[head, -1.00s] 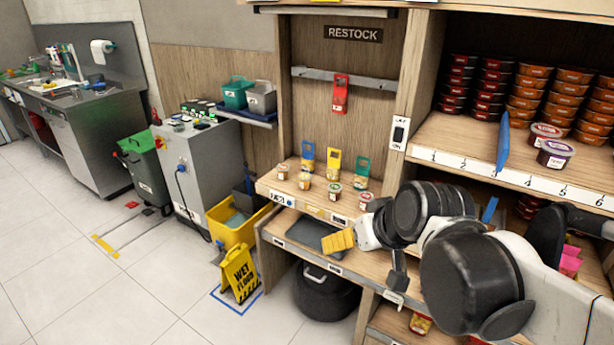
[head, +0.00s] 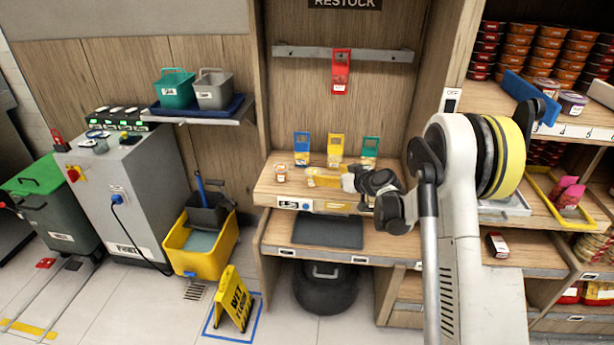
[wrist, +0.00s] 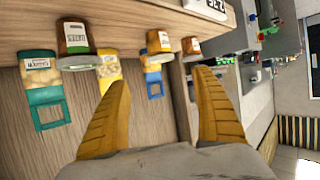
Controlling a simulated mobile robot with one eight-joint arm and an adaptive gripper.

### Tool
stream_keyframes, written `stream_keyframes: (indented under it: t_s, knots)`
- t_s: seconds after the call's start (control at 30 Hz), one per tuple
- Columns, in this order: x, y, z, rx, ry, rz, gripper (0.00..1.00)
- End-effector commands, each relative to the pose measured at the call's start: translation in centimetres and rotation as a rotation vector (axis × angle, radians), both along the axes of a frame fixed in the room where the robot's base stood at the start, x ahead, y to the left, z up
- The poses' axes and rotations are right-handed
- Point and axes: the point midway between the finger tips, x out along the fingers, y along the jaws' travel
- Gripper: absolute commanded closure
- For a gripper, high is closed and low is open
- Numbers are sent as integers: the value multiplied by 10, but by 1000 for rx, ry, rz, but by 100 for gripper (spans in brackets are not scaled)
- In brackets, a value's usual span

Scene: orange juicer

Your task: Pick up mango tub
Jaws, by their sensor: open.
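Several small labelled tubs stand in a row on the upper wooden shelf (head: 263,190). I cannot read which one is the mango tub. In the wrist view, a brown tub (wrist: 73,37) is left of the fingers, an orange-brown tub (wrist: 158,42) is ahead between the finger lines, and a smaller tub (wrist: 190,45) is near the right fingertip. The head view shows one tub (head: 281,173) clearly at the left; my gripper hides others. My gripper (wrist: 160,80) has yellow fingers spread open with nothing between them. It also shows over the shelf in the head view (head: 314,177).
A dark tray (head: 328,231) lies on the lower shelf. A yellow mop bucket (head: 202,250) and wet-floor sign (head: 236,299) stand on the floor at left.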

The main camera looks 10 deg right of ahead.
Motion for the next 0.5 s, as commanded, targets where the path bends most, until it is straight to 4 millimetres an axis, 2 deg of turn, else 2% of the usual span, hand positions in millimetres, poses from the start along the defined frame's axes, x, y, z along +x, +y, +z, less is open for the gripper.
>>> stream_keyframes:
  t_s: [0.17,0.4,0.5]
  knots:
    - [14,4,-11,-1,-6,2,24]
    - [45,19,-27,-2,-5,2,24]
    - [51,22,-29,-1,-5,2,24]
